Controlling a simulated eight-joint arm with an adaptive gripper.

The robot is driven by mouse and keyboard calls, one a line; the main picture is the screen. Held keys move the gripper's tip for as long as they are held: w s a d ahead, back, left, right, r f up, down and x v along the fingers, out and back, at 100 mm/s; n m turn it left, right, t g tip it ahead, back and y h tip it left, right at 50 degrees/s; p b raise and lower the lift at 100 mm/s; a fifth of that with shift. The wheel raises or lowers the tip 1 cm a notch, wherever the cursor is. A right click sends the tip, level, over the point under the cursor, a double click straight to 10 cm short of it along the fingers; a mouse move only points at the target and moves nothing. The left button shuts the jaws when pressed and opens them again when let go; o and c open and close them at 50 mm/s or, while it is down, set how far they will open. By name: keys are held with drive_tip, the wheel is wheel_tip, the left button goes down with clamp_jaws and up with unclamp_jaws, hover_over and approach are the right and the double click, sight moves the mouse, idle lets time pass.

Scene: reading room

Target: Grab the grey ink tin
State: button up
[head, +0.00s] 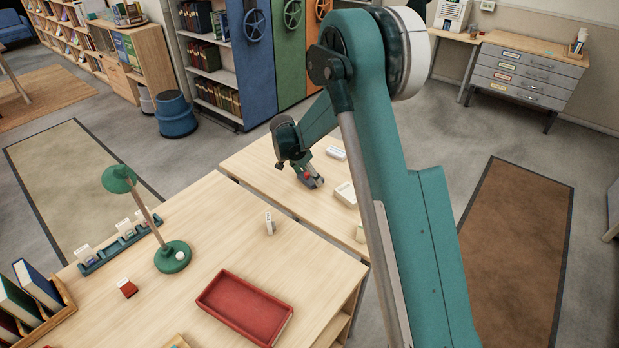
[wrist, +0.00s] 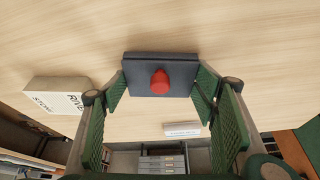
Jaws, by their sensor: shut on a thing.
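The grey ink tin (wrist: 135,78) is a flat, dark grey rectangular box with a red knob on its top, seen at the upper middle of the wrist view. My gripper (wrist: 160,85) has its green pads on the left and right sides of the tin and is shut on it. The tin is mostly hidden there. I cannot tell whether the tin touches the tabletop.
White boxes (head: 346,193) (head: 335,153) lie close to my gripper on the far table. The nearer table holds a red tray (head: 245,306), a green lamp (head: 172,257) and a small white upright item (head: 269,223).

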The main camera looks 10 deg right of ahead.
wheel_tip(320, 180, up, 10)
drive_tip(key=shift+f+p, duration=0.1)
drive_tip(key=shift+p, duration=0.55)
